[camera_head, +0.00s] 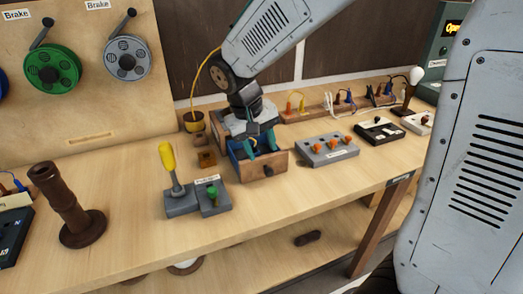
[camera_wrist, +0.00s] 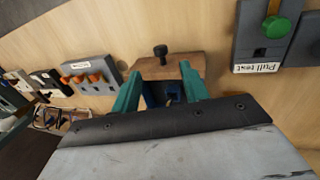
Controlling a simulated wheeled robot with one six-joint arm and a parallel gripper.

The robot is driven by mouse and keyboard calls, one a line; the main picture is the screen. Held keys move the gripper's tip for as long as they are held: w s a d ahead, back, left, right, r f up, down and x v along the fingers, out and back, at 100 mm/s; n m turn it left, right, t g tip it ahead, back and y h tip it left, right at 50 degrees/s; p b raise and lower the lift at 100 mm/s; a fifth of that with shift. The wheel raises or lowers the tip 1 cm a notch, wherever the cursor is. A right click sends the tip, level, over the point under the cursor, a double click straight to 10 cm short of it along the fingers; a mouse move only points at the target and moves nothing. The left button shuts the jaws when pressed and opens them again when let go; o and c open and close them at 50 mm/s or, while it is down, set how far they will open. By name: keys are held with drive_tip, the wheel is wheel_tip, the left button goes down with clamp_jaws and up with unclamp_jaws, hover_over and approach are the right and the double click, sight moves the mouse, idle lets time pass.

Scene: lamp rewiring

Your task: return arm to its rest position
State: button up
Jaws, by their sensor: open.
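My gripper (camera_head: 258,142) is at the middle of the workbench, pointing down over a small wooden drawer (camera_head: 272,163) with a blue inside and a dark knob. Its teal fingers are apart. In the wrist view my gripper (camera_wrist: 160,88) shows its two fingers on either side of the drawer's blue inside, with the wooden drawer front (camera_wrist: 168,68) and knob beyond. I see nothing held between the fingers. I cannot tell whether they touch the drawer's walls.
A grey pull-test block (camera_head: 212,196) and a yellow-handled lever (camera_head: 170,170) stand left of the drawer. A grey box with orange knobs (camera_head: 328,150) is to the right. A brown post (camera_head: 68,205) stands far left. The front middle of the bench is clear.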

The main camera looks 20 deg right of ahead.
idle(0.3)
drive_tip(key=s+d+r+y, duration=0.1)
drive_tip(key=s+r, duration=0.3)
drive_tip(key=s, duration=0.7)
drive_tip(key=s+d+r+t+y, duration=0.1)
drive_tip(key=s+d+r+y, duration=0.1)
drive_tip(key=s, duration=1)
drive_tip(key=shift+d+r, duration=0.85)
drive_tip(key=shift+d, duration=0.4)
